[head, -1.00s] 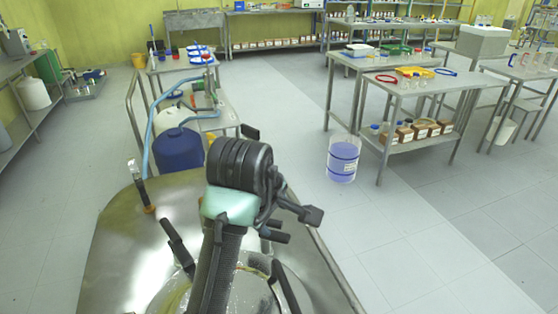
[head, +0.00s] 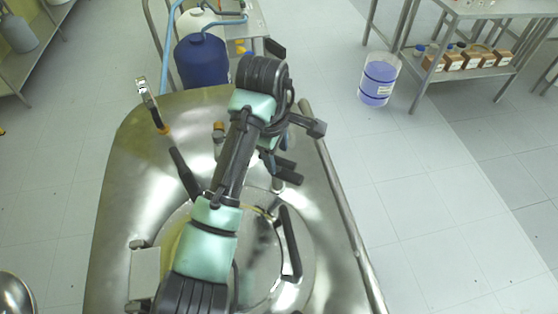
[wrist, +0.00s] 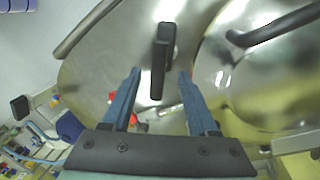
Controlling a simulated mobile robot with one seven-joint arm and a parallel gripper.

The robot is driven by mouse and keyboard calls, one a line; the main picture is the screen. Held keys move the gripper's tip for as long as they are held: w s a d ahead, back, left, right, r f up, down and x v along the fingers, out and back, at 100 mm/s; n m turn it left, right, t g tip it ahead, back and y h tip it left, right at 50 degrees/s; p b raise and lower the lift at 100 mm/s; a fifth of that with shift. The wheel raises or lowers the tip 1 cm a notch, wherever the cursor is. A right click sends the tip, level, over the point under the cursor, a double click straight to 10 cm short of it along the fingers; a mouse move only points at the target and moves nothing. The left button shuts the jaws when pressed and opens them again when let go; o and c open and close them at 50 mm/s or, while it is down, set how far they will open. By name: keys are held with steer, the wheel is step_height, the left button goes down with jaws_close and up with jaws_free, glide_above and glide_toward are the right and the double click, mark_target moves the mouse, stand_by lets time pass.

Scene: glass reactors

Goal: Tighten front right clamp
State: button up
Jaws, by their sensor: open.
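A clamp with a black handle (wrist: 160,62) stands on the shiny metal reactor lid. In the wrist view its handle lies between the tips of my two blue fingers, with gaps at both sides. My gripper (wrist: 159,74) is open and holds nothing. In the head view my gripper (head: 268,160) is at the lid's far right part, beside black handle parts (head: 285,169), largely hidden by my wrist. The clamp's lower part and its tightness cannot be made out.
Another black handle (head: 184,174) stands at the lid's left. A black curved bar (head: 290,245) rises near the hatch; a metal rail (head: 340,200) runs along the right edge. A blue drum (head: 202,60) and a bucket (head: 378,80) stand beyond.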

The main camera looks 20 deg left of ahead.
mark_target(278, 160)
steer(key=shift+w+f, duration=0.2)
steer(key=shift+f, duration=0.8)
steer(key=shift+w+f, duration=0.2)
steer(key=shift+f, duration=0.75)
jaws_close()
